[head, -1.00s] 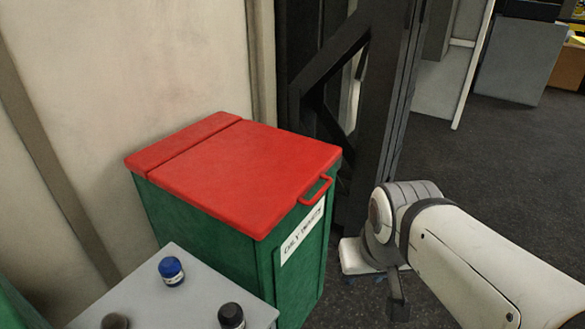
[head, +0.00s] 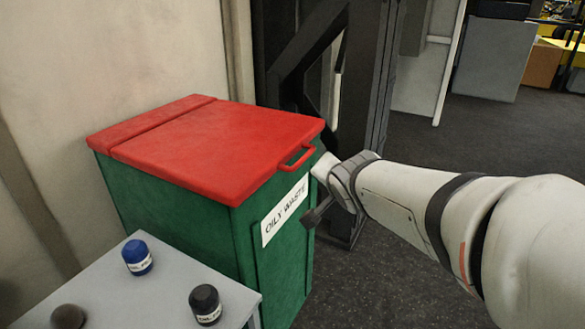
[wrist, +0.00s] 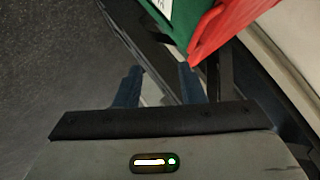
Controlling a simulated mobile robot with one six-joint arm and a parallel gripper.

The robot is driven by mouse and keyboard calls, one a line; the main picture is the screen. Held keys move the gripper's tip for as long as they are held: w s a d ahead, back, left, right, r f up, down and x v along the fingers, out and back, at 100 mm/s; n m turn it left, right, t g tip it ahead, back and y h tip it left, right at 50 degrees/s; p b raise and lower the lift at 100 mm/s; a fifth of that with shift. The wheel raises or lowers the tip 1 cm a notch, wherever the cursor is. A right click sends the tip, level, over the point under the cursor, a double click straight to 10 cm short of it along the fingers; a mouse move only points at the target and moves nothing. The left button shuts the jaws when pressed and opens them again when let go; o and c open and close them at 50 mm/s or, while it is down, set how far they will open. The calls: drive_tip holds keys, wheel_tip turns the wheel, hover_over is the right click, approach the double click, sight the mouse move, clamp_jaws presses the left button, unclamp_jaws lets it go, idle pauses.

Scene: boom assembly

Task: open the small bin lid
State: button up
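The green bin (head: 205,235) has a white label reading "OILY WASTE" on its front. Its red lid (head: 200,150) is shut flat on top, with a red loop handle (head: 296,160) at the front edge. In the wrist view, part of the green bin (wrist: 178,18) and the red lid (wrist: 235,25) show at the top, right of centre. My gripper (wrist: 158,88) shows there as two dark blue fingers spread apart with nothing between them. In the head view my arm reaches in from the right, its end close to the bin's front, below the handle; the fingers are not clear there.
A grey table (head: 95,290) stands at the lower left with a blue-capped bottle (head: 137,257), a black-capped bottle (head: 205,305) and a dark round cap (head: 68,317). A dark steel frame (head: 375,80) rises behind the bin. Dark floor (head: 415,135) is open at the right.

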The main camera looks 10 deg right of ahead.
drive_tip(key=w+f+m+t+b, duration=0.4)
drive_tip(key=w+f+m+b, duration=0.1)
drive_tip(key=w+b, duration=0.35)
drive_tip(key=m+t+y+b, duration=0.4)
drive_tip(key=b, duration=0.4)
approach(305, 155)
drive_tip(key=x, duration=0.7)
drive_tip(key=f+x, duration=0.1)
drive_tip(key=x, duration=0.2)
drive_tip(key=shift+r, duration=0.1)
drive_tip(key=shift+c, duration=0.3)
clamp_jaws()
